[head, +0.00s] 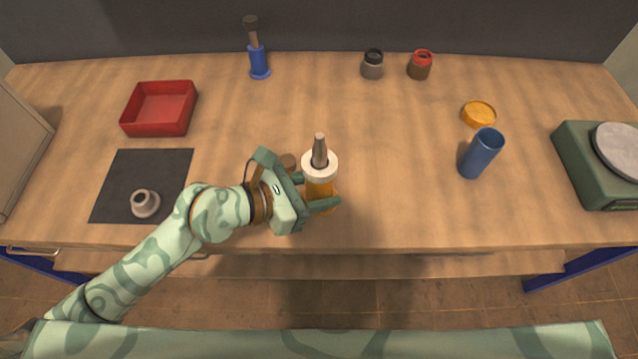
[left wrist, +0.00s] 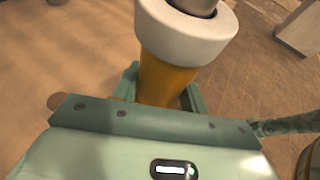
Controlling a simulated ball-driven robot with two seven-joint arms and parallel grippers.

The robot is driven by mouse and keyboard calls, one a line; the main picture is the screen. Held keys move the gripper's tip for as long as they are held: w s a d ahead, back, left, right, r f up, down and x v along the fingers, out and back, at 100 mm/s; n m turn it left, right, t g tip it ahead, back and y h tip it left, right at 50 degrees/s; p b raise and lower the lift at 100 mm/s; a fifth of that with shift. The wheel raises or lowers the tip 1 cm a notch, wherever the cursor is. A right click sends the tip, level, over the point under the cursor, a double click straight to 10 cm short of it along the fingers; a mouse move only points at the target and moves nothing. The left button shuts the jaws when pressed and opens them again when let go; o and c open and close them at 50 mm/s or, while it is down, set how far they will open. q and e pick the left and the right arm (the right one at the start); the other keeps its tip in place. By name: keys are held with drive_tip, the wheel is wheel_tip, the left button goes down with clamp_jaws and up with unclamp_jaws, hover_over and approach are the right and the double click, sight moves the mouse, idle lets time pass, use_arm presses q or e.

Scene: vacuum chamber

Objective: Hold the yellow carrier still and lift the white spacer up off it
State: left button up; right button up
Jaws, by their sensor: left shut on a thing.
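The yellow carrier (head: 318,189) stands upright near the middle front of the wooden table. The white spacer (head: 320,171) sits as a ring on top of it, around a grey-brown peg (head: 320,148) that rises through its hole. My left gripper (head: 318,192) is shut on the yellow carrier, below the spacer. In the left wrist view the white spacer (left wrist: 185,38) shows large above the yellow carrier (left wrist: 163,82), with the fingers on either side of the carrier. My right gripper is not in view.
A blue cup (head: 481,154) and an orange disc (head: 478,113) stand to the right. A red tray (head: 159,108) and a dark mat (head: 125,172) with a pale ring-like part (head: 145,204) lie left.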

use_arm(q)
drive_tip(key=shift+w+f+b, duration=1.95)
drive_tip(key=shift+w+b, duration=0.15)
drive_tip(key=shift+w, duration=0.25)
drive_tip(key=shift+w+f+b, duration=2)
drive_tip(key=shift+w+b, duration=0.15)
drive_tip(key=shift+w, duration=0.2)
drive_tip(key=shift+w+f+b, duration=1.95)
drive_tip(key=shift+w+b, duration=0.15)
drive_tip(key=shift+w, duration=0.25)
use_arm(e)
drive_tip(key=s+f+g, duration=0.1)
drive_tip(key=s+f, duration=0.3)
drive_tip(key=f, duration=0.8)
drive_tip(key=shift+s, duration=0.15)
use_arm(q)
drive_tip(key=shift+f, duration=0.45)
drive_tip(key=o, duration=1.4)
drive_tip(key=shift+s, duration=0.1)
drive_tip(key=c, duration=0.9)
